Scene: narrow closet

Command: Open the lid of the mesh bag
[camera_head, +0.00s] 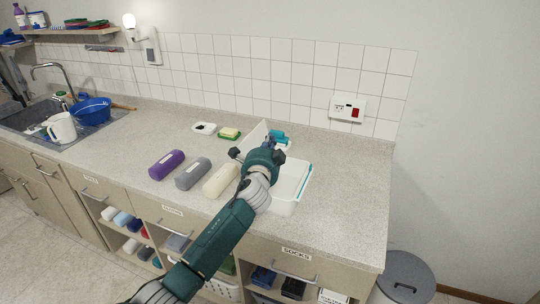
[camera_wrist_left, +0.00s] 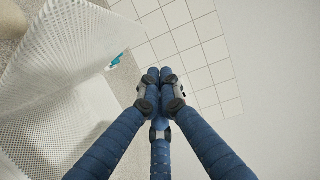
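The white mesh bag (camera_head: 293,178) lies on the counter with a teal edge along its right side, partly hidden by my left gripper. A white panel, seemingly its lid (camera_head: 253,133), stands up at a slant behind and left of my gripper. In the left wrist view the raised mesh panel (camera_wrist_left: 72,42) fills the upper left, with more mesh (camera_wrist_left: 60,130) below it. My left gripper (camera_head: 262,155) is over the bag. In the left wrist view its fingers (camera_wrist_left: 160,76) are together, with nothing visible between them and apart from the mesh. My right gripper is not in view.
Purple (camera_head: 167,164), grey (camera_head: 193,174) and cream (camera_head: 220,180) rolls lie left of the bag. A soap dish (camera_head: 204,128) and a sponge (camera_head: 229,133) are behind. Small blue items (camera_head: 277,136) lie behind the gripper. The counter's right end (camera_head: 350,205) is clear.

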